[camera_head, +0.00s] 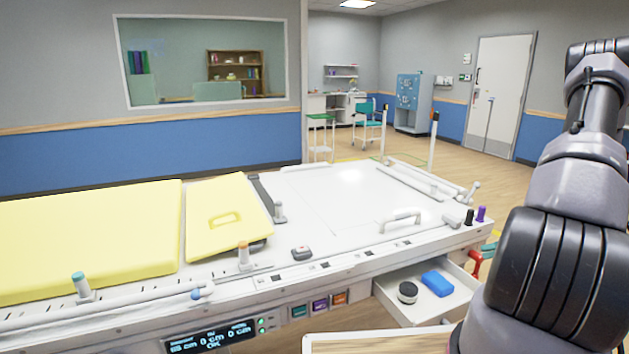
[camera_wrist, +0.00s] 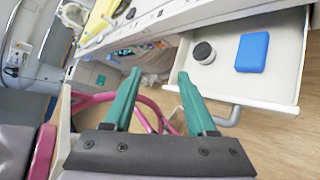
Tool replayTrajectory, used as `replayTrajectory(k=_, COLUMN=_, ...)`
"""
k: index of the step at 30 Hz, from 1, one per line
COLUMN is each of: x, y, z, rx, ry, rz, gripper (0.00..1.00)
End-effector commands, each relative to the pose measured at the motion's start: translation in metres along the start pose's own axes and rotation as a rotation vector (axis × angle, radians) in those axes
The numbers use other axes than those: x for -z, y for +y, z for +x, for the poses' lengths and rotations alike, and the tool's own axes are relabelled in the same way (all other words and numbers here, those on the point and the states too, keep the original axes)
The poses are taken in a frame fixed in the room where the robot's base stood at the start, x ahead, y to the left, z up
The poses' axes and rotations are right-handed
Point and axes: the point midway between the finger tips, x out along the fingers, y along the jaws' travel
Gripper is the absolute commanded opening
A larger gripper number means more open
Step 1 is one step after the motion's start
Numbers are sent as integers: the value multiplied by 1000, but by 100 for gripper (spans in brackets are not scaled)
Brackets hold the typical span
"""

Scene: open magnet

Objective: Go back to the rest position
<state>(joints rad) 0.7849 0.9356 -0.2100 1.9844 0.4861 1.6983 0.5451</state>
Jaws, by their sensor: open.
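My gripper (camera_wrist: 158,100) shows in the wrist view with its two green fingers apart and nothing between them. It is in front of an open white drawer (camera_wrist: 285,98) and a little to the left of it in that view. In the head view my arm fills the right side, and the gripper itself is hidden or out of frame. The drawer also shows in the head view (camera_head: 455,303), pulled out under the table. A round black-and-white container (camera_head: 408,292) and a blue block (camera_head: 437,284) lie in it, apart from each other.
The white patient table (camera_head: 340,200) carries yellow pads (camera_head: 90,235) on its left. Posts, rails and a handle (camera_head: 400,219) stand up from its top. In the wrist view a pink curved tube (camera_wrist: 105,98) is behind the fingers. Open floor (camera_head: 455,140) lies beyond the table.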

Motion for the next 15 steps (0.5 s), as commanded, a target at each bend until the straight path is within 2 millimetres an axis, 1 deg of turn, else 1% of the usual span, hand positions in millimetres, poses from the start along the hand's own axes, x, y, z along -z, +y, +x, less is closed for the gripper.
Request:
replayTrajectory(k=1, x=-19, y=20, z=2, rx=8, ry=51, rz=-94, gripper=57)
replayTrajectory(k=3, x=-38, y=46, z=6, rx=16, ry=121, rz=-221, gripper=57)
replayTrajectory(k=5, x=-53, y=68, z=9, rx=22, ry=181, rz=-332, gripper=57)
replayTrajectory(k=6, x=-61, y=83, z=12, rx=25, ry=221, rz=-405, gripper=57)
replayTrajectory(k=10, x=-85, y=132, z=20, rx=36, ry=347, rz=-649, gripper=57)
replayTrajectory(k=15, x=-104, y=196, z=30, rx=48, ry=505, rz=-974, gripper=57)
